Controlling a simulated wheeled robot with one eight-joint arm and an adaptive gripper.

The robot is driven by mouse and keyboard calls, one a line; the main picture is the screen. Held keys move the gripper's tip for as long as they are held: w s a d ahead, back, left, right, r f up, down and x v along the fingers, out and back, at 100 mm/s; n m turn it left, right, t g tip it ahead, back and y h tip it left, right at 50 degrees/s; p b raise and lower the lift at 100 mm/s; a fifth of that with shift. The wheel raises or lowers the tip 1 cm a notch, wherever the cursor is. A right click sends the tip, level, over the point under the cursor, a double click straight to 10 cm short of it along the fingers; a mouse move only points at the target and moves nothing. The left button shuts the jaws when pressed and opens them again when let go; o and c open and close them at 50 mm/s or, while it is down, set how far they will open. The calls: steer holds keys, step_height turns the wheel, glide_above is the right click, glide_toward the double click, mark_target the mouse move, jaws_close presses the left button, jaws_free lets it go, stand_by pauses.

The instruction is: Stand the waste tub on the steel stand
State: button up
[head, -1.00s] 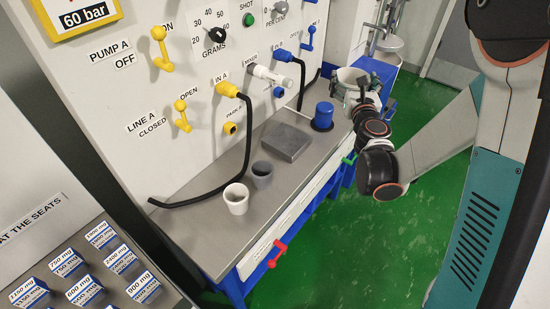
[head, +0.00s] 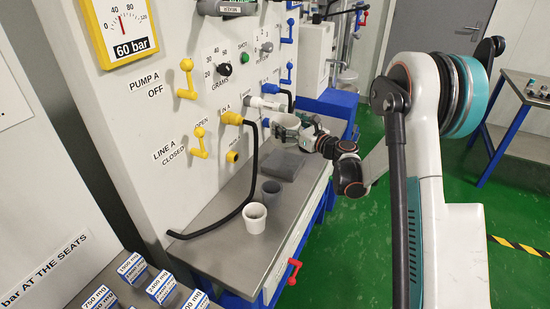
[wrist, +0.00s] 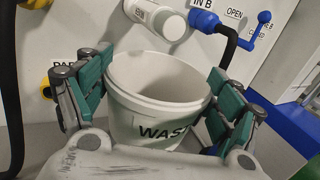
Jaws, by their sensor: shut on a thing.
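The waste tub (wrist: 155,125) is a white, open-topped round tub, upright, with part of a "WASTE" label showing in the wrist view. My gripper (wrist: 160,92) is shut on it, with green finger pads on both sides of its wall. In the head view the tub (head: 284,121) is near the panel by the white mixer nozzle, in my gripper (head: 298,130). The steel stand (head: 279,166) is a low grey block on the bench, below the tub in the picture. The tub appears raised above it; the exact gap is unclear. The tub's base is hidden in the wrist view.
A white cup (head: 255,219) and a dark grey cup (head: 271,191) stand on the bench (head: 222,240), nearer than the stand. A black hose (head: 252,170) runs from the yellow port down to the bench. The mixer nozzle (wrist: 160,17) is close behind the tub.

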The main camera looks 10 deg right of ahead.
steer(key=shift+w+a+f, duration=0.1)
steer(key=shift+w+f, duration=0.1)
steer(key=shift+f, duration=0.15)
step_height(320, 180, down, 9)
steer(key=b, duration=0.4)
steer(key=shift+f, duration=0.1)
steer(key=shift+f, duration=0.15)
steer(key=o, duration=1)
steer(key=shift+r, duration=0.2)
steer(key=p+v, duration=0.3)
steer(key=v, duration=0.9)
steer(key=shift+p, duration=0.3)
steer(key=shift+f, duration=0.1)
